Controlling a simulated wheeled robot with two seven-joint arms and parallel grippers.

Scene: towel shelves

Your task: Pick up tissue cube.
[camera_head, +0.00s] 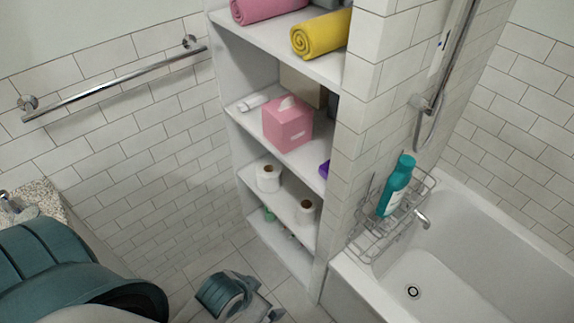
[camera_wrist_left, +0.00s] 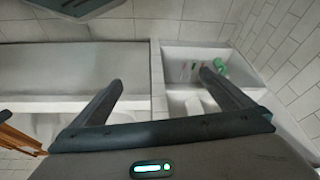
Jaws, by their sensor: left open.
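The pink tissue cube (camera_head: 287,124) sits on a middle shelf of the white shelf unit, with a white tissue sticking out of its top. My left gripper (camera_head: 268,310) is low in front of the shelf unit, near the floor and well below the tissue cube, apart from it. In the left wrist view the two fingers of my left gripper (camera_wrist_left: 160,80) are spread wide with nothing between them. I cannot make out the tissue cube in the left wrist view. My right gripper is in neither view.
A yellow rolled towel (camera_head: 320,34) and a pink rolled towel (camera_head: 266,8) lie on the shelf above. Toilet rolls (camera_head: 268,178) stand below. A wire rack with a teal bottle (camera_head: 396,187) hangs at the bathtub (camera_head: 470,240).

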